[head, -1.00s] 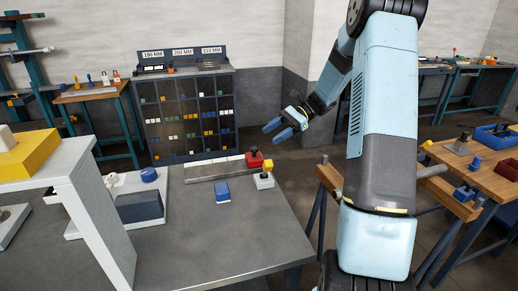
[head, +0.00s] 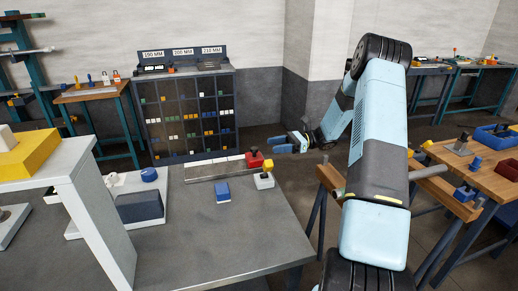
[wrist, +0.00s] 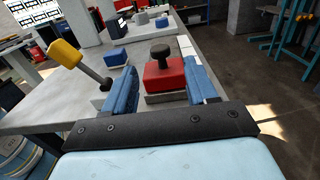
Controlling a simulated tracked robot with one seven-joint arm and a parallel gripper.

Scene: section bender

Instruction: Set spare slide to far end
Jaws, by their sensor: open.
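A red slide block (head: 254,159) with a dark knob sits at the right end of a long pale rail (head: 212,172) near the bench's far edge. In the wrist view the red block (wrist: 165,76) lies ahead, framed between my two blue fingers. My gripper (head: 290,143) is open and empty, to the right of the block and apart from it in the head view. The wrist view shows the open gripper (wrist: 160,78) with a finger on each side. The block's underside and its seat on the rail are hidden.
A yellow-knobbed lever (head: 267,164) on a pale base stands beside the red block, left of my fingers in the wrist view (wrist: 66,54). A blue block (head: 222,192) lies on the grey bench (head: 225,245). A wooden-topped stand (head: 330,180) is at right.

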